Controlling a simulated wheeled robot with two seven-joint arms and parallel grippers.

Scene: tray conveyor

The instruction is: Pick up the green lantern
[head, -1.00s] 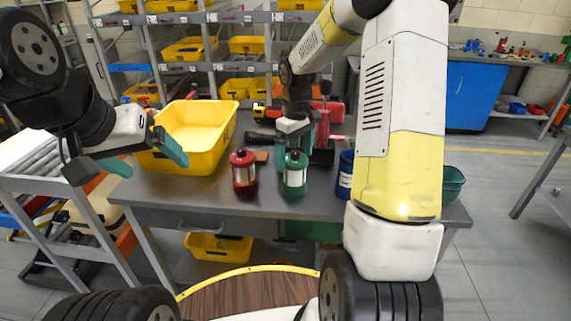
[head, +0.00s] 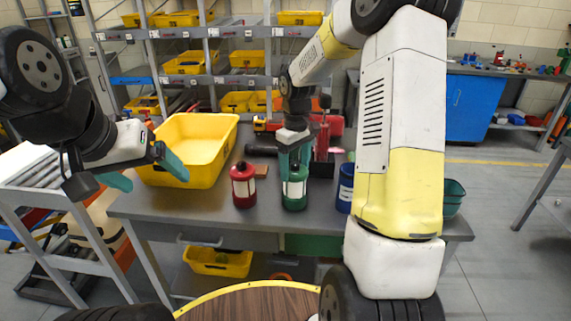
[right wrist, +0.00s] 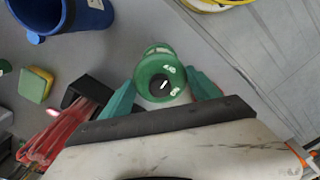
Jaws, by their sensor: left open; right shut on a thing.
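The green lantern (head: 294,188) stands upright on the grey table in the head view, with a pale window in its body. My right gripper (head: 294,166) comes down from above and is shut on the lantern's upper part. In the right wrist view the lantern's green top (right wrist: 161,77) sits between the two teal fingers (right wrist: 161,92). The lantern's base appears to be on the table; I cannot tell whether there is any gap. My left gripper (head: 148,172) is open and empty, left of the table near the yellow bin.
A red lantern (head: 243,185) stands close to the left of the green one. A large yellow bin (head: 205,176) is at the table's left. A blue container (head: 346,190) stands to the right, partly behind my arm. Red-handled tools (right wrist: 88,103) lie in a dark holder nearby.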

